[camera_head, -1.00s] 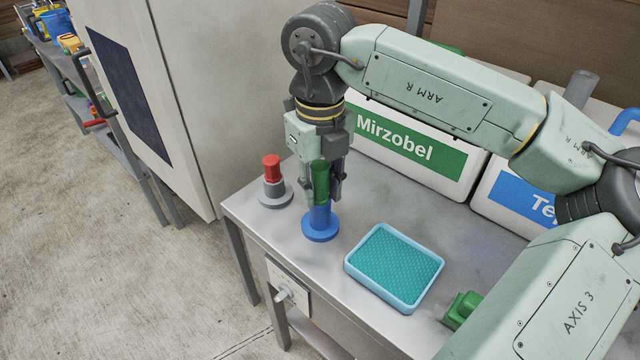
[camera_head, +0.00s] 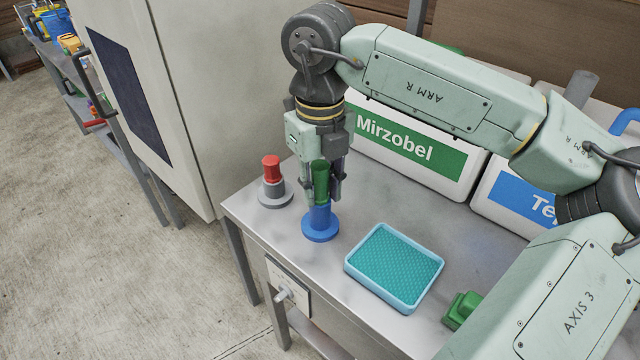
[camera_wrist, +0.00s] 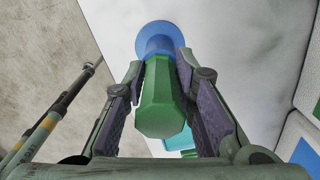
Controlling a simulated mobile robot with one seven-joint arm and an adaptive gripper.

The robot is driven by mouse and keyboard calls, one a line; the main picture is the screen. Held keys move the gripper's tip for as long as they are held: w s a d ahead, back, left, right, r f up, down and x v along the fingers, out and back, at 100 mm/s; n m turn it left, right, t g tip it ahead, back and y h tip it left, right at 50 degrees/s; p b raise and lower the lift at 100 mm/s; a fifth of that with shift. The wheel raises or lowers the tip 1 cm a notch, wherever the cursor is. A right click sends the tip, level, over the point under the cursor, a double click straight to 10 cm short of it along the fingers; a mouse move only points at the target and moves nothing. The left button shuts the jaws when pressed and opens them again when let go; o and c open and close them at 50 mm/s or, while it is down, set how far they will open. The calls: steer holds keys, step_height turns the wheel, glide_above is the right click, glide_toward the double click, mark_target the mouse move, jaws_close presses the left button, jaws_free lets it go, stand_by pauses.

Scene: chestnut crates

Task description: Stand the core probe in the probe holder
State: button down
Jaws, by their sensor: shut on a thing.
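The core probe, seen as a green many-sided handle (camera_head: 320,180), stands upright between the fingers of my gripper (camera_head: 322,194). The wrist view also shows the green handle (camera_wrist: 162,105) with the fingers on either side of it, shut on it. Directly below is the blue probe holder (camera_head: 320,231), a short cylinder on a round foot standing on the metal bench. The green part meets the top of the blue cylinder, in line with it. The fingers hide part of the joint, so I cannot tell how deep the probe sits. The holder's blue foot (camera_wrist: 158,36) shows in the wrist view.
A grey round-based stand (camera_head: 275,196) with a red piece (camera_head: 271,169) is close on the left. A teal tray (camera_head: 352,270) lies to the right, and a green block (camera_head: 461,310) beyond it. White labelled crates (camera_head: 410,150) line the back. The bench front is clear.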

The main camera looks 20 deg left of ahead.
mark_target(321, 165)
steer(key=shift+r, duration=0.6)
steer(key=c, duration=1.9)
jaws_free()
jaws_close()
steer(key=shift+r+p, duration=1.95)
steer(key=shift+r, duration=1.25)
